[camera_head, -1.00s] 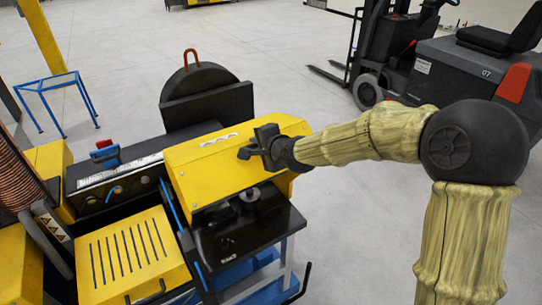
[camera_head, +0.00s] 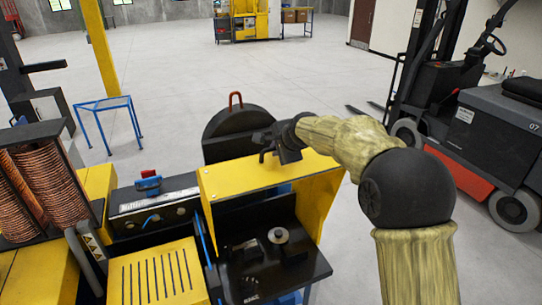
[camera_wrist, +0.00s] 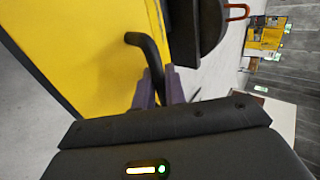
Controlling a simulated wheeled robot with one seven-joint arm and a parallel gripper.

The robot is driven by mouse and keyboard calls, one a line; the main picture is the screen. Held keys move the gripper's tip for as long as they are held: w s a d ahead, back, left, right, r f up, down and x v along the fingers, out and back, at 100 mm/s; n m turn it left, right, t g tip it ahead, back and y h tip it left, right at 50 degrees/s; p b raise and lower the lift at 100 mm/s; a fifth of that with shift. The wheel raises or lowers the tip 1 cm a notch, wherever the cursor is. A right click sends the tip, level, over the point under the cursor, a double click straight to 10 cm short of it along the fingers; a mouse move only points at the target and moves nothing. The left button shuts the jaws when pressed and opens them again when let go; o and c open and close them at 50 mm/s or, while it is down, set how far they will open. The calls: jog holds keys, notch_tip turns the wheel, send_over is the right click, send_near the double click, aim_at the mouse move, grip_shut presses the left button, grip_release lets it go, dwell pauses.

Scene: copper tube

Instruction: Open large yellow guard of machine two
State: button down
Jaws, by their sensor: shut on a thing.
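The large yellow guard (camera_head: 240,178) of the machine is swung up, and the black work area (camera_head: 275,255) with a round metal part under it is exposed. The guard's yellow panel also fills the left of the wrist view (camera_wrist: 90,50). My gripper (camera_head: 268,148) is at the guard's raised top edge. In the wrist view my gripper (camera_wrist: 160,88) is shut on the black handle (camera_wrist: 146,48) of the guard.
A black disc-shaped housing (camera_head: 238,128) stands behind the guard. A slotted yellow cover (camera_head: 155,275) and a black control panel (camera_head: 155,200) are to the left. A forklift (camera_head: 475,140) stands at the right.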

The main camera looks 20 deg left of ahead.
jog(key=shift+w+a+r, duration=0.3)
jog(key=shift+w+a, duration=0.1)
jog(key=shift+w, duration=0.05)
jog(key=c, duration=1.6)
grip_release()
jog(key=shift+o, duration=0.2)
jog(key=shift+r, duration=0.1)
jog(key=shift+s+d+r+b, duration=0.4)
jog(key=shift+r+b, duration=0.05)
jog(key=shift+b, duration=0.05)
jog(key=b+v, duration=0.6)
jog(key=v, duration=0.9)
jog(key=shift+d+r, duration=0.15)
jog(key=shift+r, duration=0.3)
